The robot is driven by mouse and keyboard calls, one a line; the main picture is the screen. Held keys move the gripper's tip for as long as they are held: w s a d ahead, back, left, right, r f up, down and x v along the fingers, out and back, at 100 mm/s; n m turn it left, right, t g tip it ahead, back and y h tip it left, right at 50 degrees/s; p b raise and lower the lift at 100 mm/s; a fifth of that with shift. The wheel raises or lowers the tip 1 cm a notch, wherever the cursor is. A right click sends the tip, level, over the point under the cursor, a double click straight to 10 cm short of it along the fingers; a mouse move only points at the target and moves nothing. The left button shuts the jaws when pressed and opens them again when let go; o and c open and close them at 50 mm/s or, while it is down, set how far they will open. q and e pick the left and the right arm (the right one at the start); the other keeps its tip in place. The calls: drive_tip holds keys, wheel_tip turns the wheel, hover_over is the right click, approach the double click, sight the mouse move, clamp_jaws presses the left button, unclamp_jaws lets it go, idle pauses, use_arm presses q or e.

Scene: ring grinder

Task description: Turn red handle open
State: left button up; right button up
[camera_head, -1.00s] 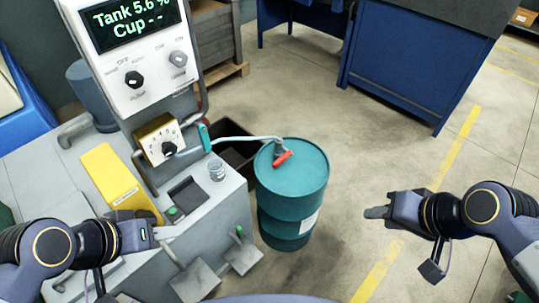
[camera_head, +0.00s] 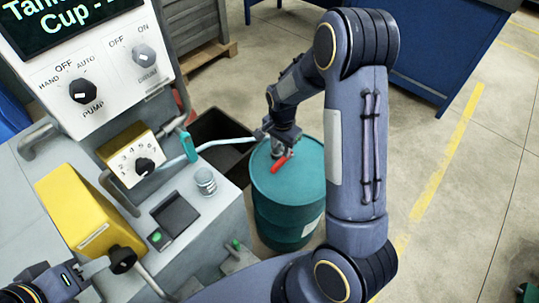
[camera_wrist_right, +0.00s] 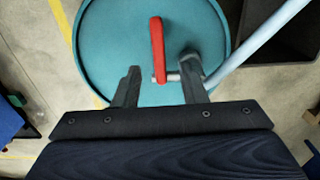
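The red handle (camera_head: 281,164) sits on the valve at the end of a pale blue pipe, over the teal drum (camera_head: 290,190). In the right wrist view the red handle (camera_wrist_right: 157,48) points away from my right gripper (camera_wrist_right: 162,78). Its fingers are open, one on each side of the handle's near end, with a gap on both sides; I cannot tell their height relative to it. In the head view my right gripper (camera_head: 283,138) is over the drum, partly hidden by my wrist. My left gripper (camera_head: 95,267) is at the lower left; its finger opening is unclear.
The grey machine has a white control panel (camera_head: 110,75), a yellow dial box (camera_head: 130,155) and a small cup (camera_head: 205,181). A dark open bin (camera_head: 222,130) stands behind the pipe. Floor to the drum's right is clear, partly covered by my right arm.

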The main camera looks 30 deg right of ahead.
sight(280, 161)
wheel_tip(280, 161, down, 7)
drive_tip(key=shift+s+f, duration=0.1)
drive_tip(key=shift+f, duration=0.05)
idle(0.4)
clamp_jaws()
